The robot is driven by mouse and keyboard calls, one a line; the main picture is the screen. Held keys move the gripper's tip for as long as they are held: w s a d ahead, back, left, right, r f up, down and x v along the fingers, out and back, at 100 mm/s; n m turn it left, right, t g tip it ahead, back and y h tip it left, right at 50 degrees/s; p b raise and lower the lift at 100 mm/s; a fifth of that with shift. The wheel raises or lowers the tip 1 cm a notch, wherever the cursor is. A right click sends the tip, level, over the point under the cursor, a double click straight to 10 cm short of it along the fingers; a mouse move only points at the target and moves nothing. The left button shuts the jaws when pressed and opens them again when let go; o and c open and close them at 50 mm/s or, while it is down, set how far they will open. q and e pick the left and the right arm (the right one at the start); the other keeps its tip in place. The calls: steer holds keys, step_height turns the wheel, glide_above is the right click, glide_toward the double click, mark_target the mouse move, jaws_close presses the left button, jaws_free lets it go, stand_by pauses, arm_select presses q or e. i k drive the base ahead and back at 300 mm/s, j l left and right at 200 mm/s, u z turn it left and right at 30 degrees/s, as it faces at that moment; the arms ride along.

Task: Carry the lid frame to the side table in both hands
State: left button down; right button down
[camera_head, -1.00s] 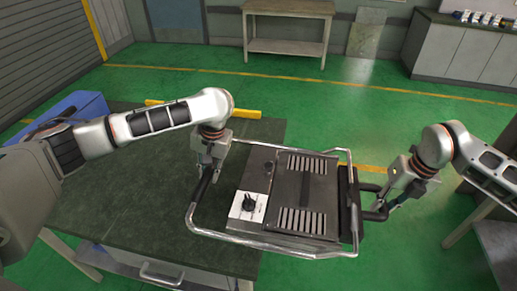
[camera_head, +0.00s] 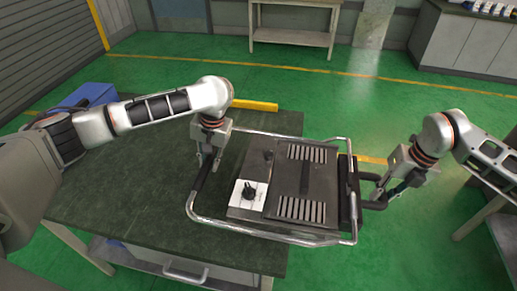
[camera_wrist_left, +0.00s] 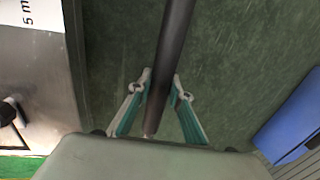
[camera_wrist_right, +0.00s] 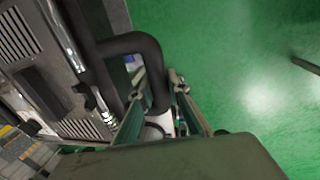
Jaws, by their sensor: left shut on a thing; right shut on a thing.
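The lid frame (camera_head: 240,231) is a metal tube frame around a dark grey panel with slotted vents, a black knob on a white plate, and black handles at its two ends. It hangs level over the right part of the green-topped table and past its right edge. My left gripper (camera_head: 212,165) is shut on the left black handle, which runs between the fingers in the left wrist view (camera_wrist_left: 160,95). My right gripper (camera_head: 382,197) is shut on the right black handle, seen as a bent bar in the right wrist view (camera_wrist_right: 158,98).
The dark green worktable (camera_head: 110,195) lies under and left of the frame. A wooden table (camera_head: 295,37) stands at the back wall. Part of another table (camera_head: 505,225) shows at the right edge. A blue box (camera_head: 90,96) is behind my left arm. Green floor is open at the back right.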

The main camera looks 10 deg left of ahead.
mark_target(183, 167)
steer(key=j, duration=0.95)
steer(key=i+j, duration=0.1)
steer(key=j, duration=0.8)
